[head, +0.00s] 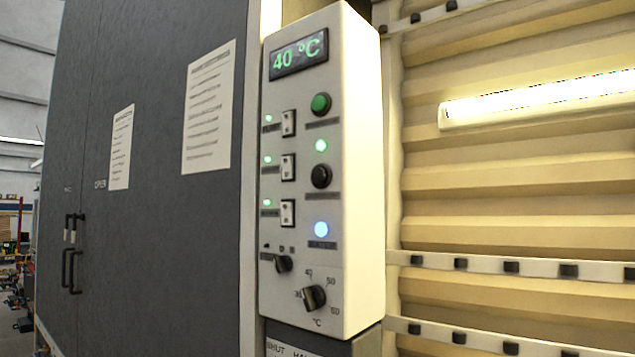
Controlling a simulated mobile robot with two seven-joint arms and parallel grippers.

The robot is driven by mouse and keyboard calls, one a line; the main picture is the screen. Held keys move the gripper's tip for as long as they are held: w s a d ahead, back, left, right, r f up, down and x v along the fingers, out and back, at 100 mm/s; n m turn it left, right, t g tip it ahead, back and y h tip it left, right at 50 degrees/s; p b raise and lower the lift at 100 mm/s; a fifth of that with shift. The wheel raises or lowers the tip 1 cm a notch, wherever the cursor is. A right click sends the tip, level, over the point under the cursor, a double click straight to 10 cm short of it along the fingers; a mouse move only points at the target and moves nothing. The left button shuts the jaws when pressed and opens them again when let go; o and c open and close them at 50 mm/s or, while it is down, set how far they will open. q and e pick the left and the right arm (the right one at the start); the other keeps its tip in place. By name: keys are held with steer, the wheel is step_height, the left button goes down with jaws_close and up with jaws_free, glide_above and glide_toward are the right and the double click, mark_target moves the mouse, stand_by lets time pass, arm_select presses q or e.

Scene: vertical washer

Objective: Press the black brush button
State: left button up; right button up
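A white control panel (364,190) stands upright in the middle of the head view. A round black button (321,176) sits on its right column, below a small lit green lamp (321,145) and above a blue-white lit lamp (321,229). A round green button (321,104) is higher in the same column. The labels are too blurred to read, so I cannot confirm which one says brush. Neither of my grippers shows in the head view.
A display (299,54) reads 40 °C. Several rocker switches (288,168) with green lamps line the panel's left column. Two black knobs (314,297) sit low. Dark cabinet doors (160,240) stand left; a ribbed yellowish wall (510,215) lies right.

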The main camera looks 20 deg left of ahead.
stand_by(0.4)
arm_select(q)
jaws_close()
